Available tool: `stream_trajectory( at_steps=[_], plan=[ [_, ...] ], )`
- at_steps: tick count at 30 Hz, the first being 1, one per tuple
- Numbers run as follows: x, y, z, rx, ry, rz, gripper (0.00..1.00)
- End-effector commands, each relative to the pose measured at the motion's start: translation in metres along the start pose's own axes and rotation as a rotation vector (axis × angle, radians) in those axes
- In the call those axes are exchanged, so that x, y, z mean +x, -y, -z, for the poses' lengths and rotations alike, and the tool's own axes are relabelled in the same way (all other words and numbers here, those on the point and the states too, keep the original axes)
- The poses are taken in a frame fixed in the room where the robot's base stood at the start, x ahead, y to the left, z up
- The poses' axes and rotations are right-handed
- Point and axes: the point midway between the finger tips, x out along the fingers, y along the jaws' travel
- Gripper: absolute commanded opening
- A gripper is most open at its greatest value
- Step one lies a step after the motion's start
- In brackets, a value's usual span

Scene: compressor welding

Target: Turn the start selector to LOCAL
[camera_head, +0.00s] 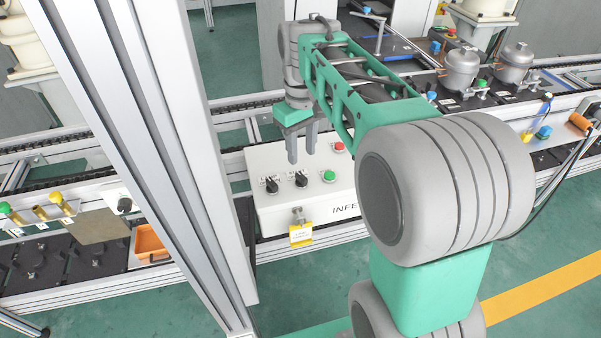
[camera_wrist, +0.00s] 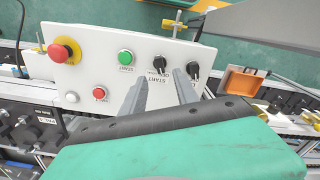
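The white control box (camera_head: 262,215) carries two black selector knobs side by side, a left knob (camera_head: 271,185) and a right knob (camera_head: 301,180). In the wrist view the box is upside down, with one knob (camera_wrist: 160,63) nearer the green button and the other (camera_wrist: 192,68) farther right. The labels by the knobs are too small to read surely, so I cannot tell which is the start selector or its setting. My gripper (camera_head: 301,155) is above the box with its fingers pointing down. In the wrist view its fingers (camera_wrist: 161,82) are apart and empty, near the knobs but not gripping either.
A green button (camera_head: 329,175) and a red button (camera_head: 339,146) sit right of the knobs. A red emergency stop (camera_wrist: 64,51) is on the box's far end. A yellow tag (camera_head: 300,234) hangs at its front. A metal post (camera_head: 170,130) stands close on the left.

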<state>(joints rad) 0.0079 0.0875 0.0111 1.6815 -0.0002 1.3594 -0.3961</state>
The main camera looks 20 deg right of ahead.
Motion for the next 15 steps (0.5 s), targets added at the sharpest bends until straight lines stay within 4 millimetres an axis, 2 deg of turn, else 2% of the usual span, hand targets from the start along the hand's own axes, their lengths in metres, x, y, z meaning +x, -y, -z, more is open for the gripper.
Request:
stream_trajectory(
  at_steps=[4,12,15],
  plan=[
    [0.013,-0.001,0.002,-0.006,0.007,0.003,0.36],
    [0.063,0.000,0.001,-0.005,0.006,0.003,0.36],
    [0.073,0.000,0.002,-0.005,0.004,0.002,0.36]
  ],
)
